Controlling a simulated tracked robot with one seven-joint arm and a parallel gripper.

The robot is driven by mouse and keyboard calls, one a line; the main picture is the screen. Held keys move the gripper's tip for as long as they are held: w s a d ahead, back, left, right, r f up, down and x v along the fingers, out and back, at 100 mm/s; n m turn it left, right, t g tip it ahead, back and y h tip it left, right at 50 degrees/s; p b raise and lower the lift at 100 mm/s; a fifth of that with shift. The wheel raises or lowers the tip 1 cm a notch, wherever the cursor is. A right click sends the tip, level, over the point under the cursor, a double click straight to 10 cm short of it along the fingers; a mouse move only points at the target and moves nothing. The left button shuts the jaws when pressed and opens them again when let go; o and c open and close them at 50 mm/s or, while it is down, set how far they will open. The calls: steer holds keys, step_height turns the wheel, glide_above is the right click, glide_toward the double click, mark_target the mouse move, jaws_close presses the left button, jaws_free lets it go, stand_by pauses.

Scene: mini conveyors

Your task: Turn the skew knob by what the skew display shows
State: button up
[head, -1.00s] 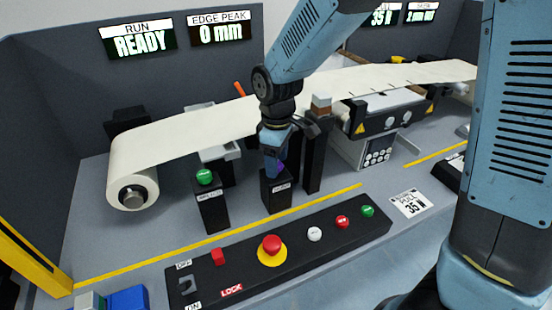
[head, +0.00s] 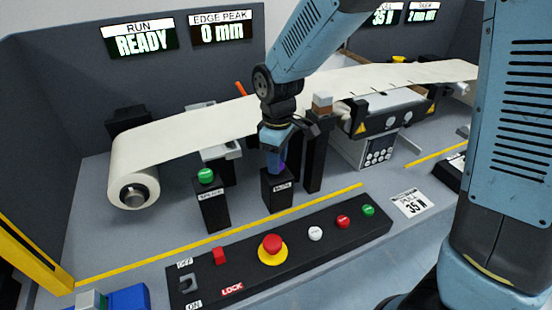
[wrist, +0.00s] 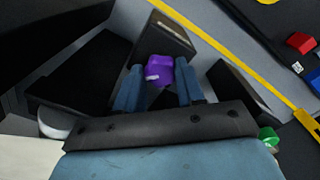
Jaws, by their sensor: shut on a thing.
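A purple knob (wrist: 160,69) with a small white pointer mark sits on a black post (head: 277,195) in front of the web. My gripper (head: 274,166) is lowered onto it, and in the wrist view my gripper (wrist: 158,84) has a blue finger on each side of the knob, shut on it. In the head view the knob is mostly hidden by the fingers. The post's label is too small to read. The skew display (head: 423,12) at the top right shows a short "mm" reading, perhaps 2 or 3 mm, partly unclear.
A tall black post (head: 314,155) stands close on the right. The white web (head: 200,125) runs behind from its roll. A control panel (head: 200,270) with a red stop button (head: 272,244) lies in front.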

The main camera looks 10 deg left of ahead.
steer(key=m, duration=0.3)
steer(key=shift+s, duration=0.1)
steer(key=shift+m, duration=2)
steer(key=o, duration=1)
steer(key=shift+o, duration=0.2)
step_height(320, 180, up, 14)
steer(key=shift+f, duration=0.15)
